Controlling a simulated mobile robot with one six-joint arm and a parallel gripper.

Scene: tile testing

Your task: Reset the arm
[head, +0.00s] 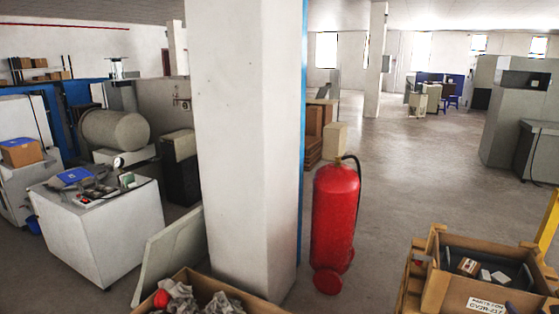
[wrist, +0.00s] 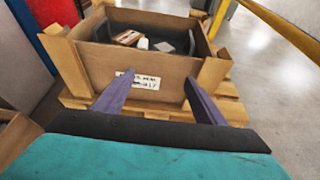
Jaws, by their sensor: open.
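My gripper (wrist: 158,85) shows in the wrist view as two purple fingers spread apart, with nothing between them. It is open and empty. The fingers point toward the front wall of a wooden crate (wrist: 85,62) that bears a white label. I cannot tell whether the fingers touch the crate. The arm and gripper do not show in the head view.
The crate (head: 437,287) stands on a pallet at lower right, with a dark bin and small items inside. A red extinguisher (head: 335,215) stands beside a white pillar (head: 245,140). A box of crumpled material (head: 240,298) is at the bottom. Open floor (head: 400,175) lies behind.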

